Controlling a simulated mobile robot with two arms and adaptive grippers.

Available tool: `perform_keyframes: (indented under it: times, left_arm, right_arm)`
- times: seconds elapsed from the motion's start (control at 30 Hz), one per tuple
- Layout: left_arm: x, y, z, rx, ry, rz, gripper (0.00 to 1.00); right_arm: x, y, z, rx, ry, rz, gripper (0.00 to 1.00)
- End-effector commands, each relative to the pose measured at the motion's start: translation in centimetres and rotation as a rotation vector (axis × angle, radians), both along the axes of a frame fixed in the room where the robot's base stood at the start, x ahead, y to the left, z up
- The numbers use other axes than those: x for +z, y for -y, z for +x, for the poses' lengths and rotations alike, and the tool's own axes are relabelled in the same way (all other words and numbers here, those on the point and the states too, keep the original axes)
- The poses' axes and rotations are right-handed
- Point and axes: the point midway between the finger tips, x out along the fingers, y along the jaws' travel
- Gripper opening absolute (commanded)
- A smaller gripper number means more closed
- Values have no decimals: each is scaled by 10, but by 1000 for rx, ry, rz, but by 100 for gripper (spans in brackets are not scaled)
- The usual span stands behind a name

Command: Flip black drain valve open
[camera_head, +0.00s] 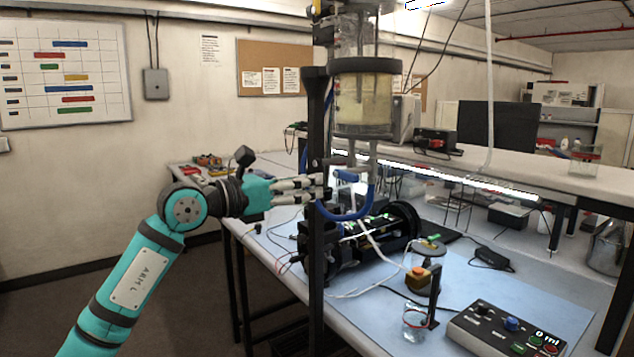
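The sealed cylinder (362,95), clear with yellowish contents, is held upright on a black post (316,250). Below it are pale fittings with a blue handle-like part (347,175) and a curved blue tube (350,214). I cannot clearly pick out a black drain valve among the small dark parts there. My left gripper (318,189) comes in from the left with its fingers pointing right, level with these fittings. A narrow gap shows between the fingers and nothing is seen held. The fingertips overlap the post in the picture; I cannot tell whether they touch anything. My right gripper is out of view.
A black motor-like machine (375,238) sits on the blue-topped bench under the cylinder. A glass beaker (415,323) and a control box (506,330) reading 0 ml stand at the front. Cables and tubes cross the bench. A second bench (540,178) is behind.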

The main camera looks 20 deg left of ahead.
Motion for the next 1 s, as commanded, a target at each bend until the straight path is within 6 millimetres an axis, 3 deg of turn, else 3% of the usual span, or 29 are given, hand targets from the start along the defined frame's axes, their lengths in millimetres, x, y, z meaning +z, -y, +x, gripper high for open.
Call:
perform_keyframes:
  times: [0.2, 0.4, 1.0]
  left_arm:
    - [-2, -31, -37, 4, -2, 4, 38]
    - [-1, -47, -59, 2, -2, 1, 38]
    - [0, -51, -65, 0, -1, -1, 38]
  right_arm:
    - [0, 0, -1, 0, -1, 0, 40]
    - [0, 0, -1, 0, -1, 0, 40]
    - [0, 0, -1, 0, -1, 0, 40]
